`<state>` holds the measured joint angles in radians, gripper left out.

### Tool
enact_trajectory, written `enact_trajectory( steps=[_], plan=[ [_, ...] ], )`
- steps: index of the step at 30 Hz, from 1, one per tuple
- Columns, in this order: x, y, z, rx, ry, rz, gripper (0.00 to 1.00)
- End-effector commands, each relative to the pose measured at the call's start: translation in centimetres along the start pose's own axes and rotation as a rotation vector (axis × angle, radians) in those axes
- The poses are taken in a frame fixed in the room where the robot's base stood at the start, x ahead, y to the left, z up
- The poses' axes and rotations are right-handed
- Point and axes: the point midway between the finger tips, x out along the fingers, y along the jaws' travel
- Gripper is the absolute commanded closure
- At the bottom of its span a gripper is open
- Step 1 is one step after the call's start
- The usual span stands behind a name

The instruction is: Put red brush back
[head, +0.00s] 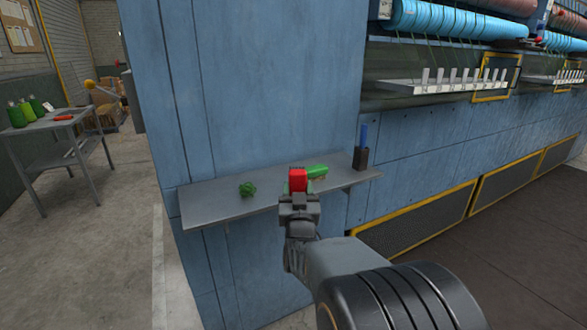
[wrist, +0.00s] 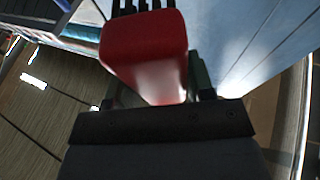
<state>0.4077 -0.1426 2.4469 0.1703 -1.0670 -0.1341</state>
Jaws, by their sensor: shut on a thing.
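The red brush (head: 297,180) is in my gripper (head: 298,188), in front of the wall shelf in the head view. In the wrist view the red brush (wrist: 146,48) fills the upper middle, with its dark bristles at the top edge. My gripper is shut on it; the fingers (wrist: 155,92) are partly hidden behind the red body. The grey shelf (head: 214,201) is fixed to the blue panel. I cannot tell whether the brush touches the shelf.
A green crumpled thing (head: 248,189) lies on the shelf's left part. A green object (head: 317,172) lies just right of the brush. A dark holder with a blue item (head: 362,150) stands at the right end. A side table (head: 55,123) with green bottles is far left.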

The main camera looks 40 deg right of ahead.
Motion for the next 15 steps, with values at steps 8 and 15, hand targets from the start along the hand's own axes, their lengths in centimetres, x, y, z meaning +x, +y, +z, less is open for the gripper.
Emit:
enact_trajectory(
  steps=[8, 15],
  plan=[
    [6.2, 0.0, 2.3, 0.000, -0.001, 0.000, 0.72],
    [8.3, 0.0, 3.0, 0.000, 0.001, 0.000, 0.72]
  ],
)
